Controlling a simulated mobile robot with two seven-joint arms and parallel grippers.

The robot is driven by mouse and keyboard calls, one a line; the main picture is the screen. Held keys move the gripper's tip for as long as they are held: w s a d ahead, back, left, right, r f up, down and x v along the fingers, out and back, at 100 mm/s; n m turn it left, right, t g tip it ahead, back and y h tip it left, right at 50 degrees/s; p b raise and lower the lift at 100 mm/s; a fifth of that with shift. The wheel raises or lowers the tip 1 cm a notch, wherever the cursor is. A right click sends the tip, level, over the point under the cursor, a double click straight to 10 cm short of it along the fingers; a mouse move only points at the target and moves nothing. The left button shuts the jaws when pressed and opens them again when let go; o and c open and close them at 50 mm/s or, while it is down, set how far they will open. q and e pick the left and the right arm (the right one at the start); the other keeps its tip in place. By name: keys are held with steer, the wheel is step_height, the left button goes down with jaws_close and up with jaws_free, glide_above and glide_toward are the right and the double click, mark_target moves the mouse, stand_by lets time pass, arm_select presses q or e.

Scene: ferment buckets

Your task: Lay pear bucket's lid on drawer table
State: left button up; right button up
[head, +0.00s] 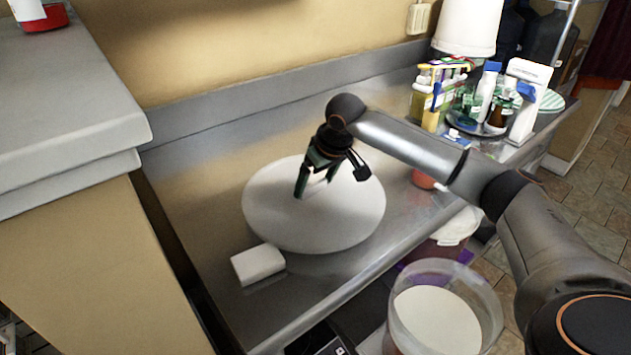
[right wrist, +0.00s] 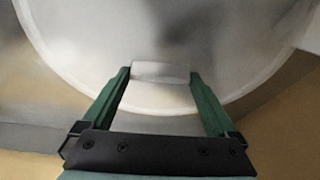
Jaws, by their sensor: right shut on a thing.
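A large round white lid (head: 340,225) is level at the steel-topped table (head: 216,175); I cannot tell whether it touches the top or is just above it. My right gripper (head: 317,188) comes down over the lid's middle. In the right wrist view its green fingers (right wrist: 160,78) are shut on the lid's pale handle (right wrist: 160,71), with the lid (right wrist: 90,45) filling the view behind. An open clear bucket (head: 402,325) with pale contents stands in front of the table; no pear mark shows on it. My left gripper is not in view.
A white block (head: 258,264) lies close to the lid's front left edge. A red round thing (head: 423,179) is near the table's right edge. Bottles (head: 487,85) crowd the far right end. A second bucket with a white lid (head: 460,226) stands beside the table.

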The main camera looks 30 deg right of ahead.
steer(key=shift+f+p, duration=0.3)
steer(key=shift+f, duration=0.05)
steer(key=o, duration=1.3)
steer(key=shift+f, duration=0.1)
steer(key=shift+r+b, duration=0.35)
steer(key=shift+b, duration=0.05)
steer(key=p+v, duration=0.1)
steer(key=v, duration=1.1)
steer(key=shift+r, duration=0.25)
